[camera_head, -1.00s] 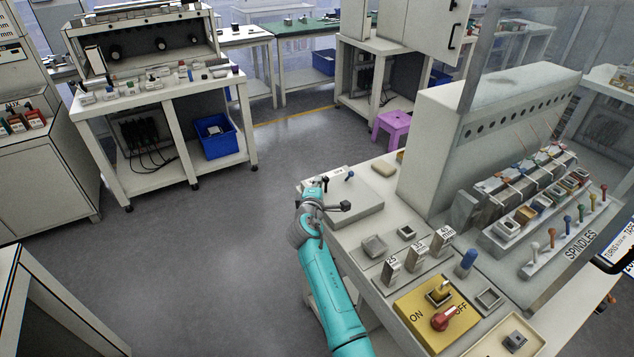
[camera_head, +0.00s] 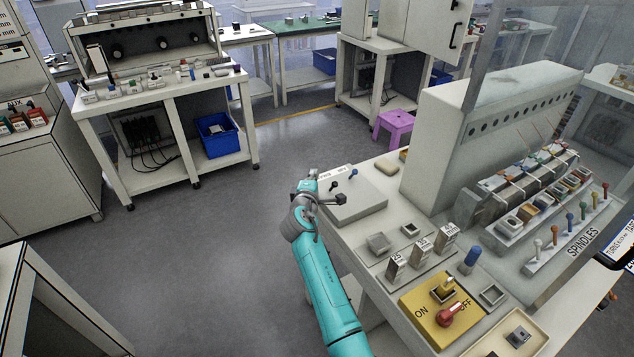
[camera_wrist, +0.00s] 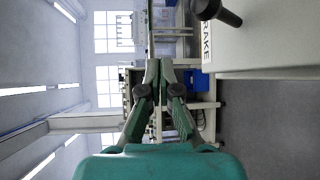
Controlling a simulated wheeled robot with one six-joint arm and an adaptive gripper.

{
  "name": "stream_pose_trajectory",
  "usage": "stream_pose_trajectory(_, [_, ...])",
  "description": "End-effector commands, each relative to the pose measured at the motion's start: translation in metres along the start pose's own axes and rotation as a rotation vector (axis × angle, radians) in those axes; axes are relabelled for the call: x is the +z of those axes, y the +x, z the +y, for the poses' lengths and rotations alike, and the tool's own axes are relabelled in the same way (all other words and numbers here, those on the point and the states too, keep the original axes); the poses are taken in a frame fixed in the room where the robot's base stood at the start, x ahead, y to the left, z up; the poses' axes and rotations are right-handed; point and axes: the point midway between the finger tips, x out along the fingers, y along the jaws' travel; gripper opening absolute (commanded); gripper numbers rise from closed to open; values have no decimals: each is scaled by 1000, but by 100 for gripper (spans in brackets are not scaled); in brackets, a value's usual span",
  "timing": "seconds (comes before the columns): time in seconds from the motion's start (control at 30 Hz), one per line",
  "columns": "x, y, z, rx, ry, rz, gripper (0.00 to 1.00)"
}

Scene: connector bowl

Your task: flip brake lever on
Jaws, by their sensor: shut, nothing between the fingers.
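The brake lever (camera_head: 334,187) is a short black lever with a round knob, on a pale box (camera_head: 355,205) at the far left end of the bench. In the wrist view the black lever (camera_wrist: 218,12) shows at the top edge, beside a label ending in "RAKE" (camera_wrist: 207,43). My gripper (camera_head: 312,174) is at the left side of the box, left of the lever and apart from it. In the wrist view my gripper (camera_wrist: 158,64) has its fingertips together with nothing between them.
A blue-tipped lever (camera_head: 354,173) stands on the same box, right of the black one. A yellow ON/OFF panel (camera_head: 412,303) with a red handle lies nearer on the bench. Open floor (camera_head: 235,255) is to the left. A purple stool (camera_head: 394,121) stands beyond.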

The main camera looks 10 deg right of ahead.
Motion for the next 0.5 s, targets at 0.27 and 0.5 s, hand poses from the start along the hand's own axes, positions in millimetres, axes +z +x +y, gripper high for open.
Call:
stream_pose_trajectory(0.27, [-9,-42,-41,-8,-6,2,0])
stream_pose_trajectory(0.5, [-15,-66,-60,-7,-4,1,0])
